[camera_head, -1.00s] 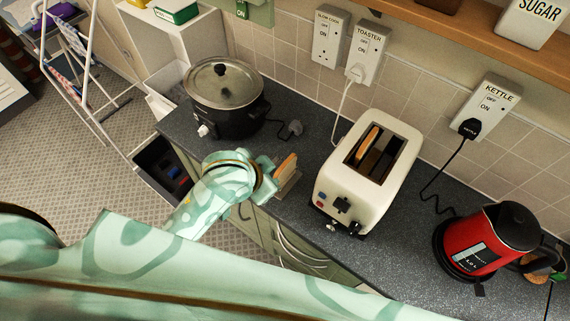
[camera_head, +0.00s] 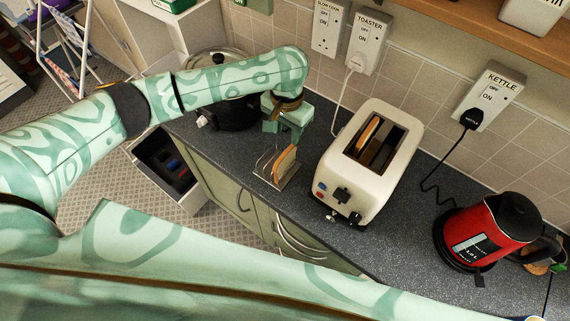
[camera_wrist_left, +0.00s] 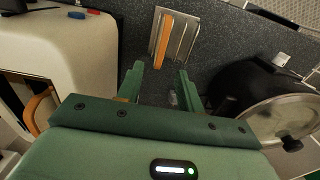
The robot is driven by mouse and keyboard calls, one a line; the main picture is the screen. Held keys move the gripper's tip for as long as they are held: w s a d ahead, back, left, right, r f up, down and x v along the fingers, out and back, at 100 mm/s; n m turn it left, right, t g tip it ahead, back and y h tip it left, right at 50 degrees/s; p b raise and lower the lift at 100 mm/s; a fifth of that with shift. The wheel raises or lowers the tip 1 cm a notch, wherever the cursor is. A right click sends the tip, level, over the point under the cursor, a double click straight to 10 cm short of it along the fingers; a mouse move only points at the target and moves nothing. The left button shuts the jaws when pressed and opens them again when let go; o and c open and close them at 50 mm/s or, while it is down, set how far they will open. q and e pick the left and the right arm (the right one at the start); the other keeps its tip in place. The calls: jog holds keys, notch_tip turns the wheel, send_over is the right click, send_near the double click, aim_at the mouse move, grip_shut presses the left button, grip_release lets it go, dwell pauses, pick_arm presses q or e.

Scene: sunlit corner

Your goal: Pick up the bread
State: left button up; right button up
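A slice of bread (camera_head: 285,163) stands upright in a small metal rack (camera_head: 266,168) on the counter, left of the toaster. The bread (camera_wrist_left: 165,40) and the rack (camera_wrist_left: 184,42) also show ahead of the fingers in the left wrist view. My left gripper (camera_head: 283,129) is just behind the rack, apart from the bread. Its fingers (camera_wrist_left: 159,80) are spread with nothing between them. Another slice of bread (camera_head: 368,136) sits in a slot of the white toaster (camera_head: 337,178). My right gripper is not in view.
A black slow cooker (camera_head: 233,116) with a glass lid (camera_wrist_left: 280,118) stands left of my gripper, partly hidden by my arm. A red kettle (camera_head: 487,238) stands at the right. A wall with sockets (camera_head: 366,47) runs behind. Grey counter (camera_head: 225,150) is bare beside the rack.

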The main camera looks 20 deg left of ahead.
aim_at(285, 153)
pick_arm(q)
notch_tip(285, 153, down, 6)
jog(key=shift+f+b, duration=0.15)
jog(key=shift+b, duration=0.6)
jog(key=f+b, duration=0.1)
jog(key=f, duration=0.4)
jog(key=shift+a+f+b, duration=0.2)
jog(key=shift+b, duration=0.15)
jog(key=shift+r, duration=0.1)
jog(key=shift+c, duration=0.4)
grip_shut()
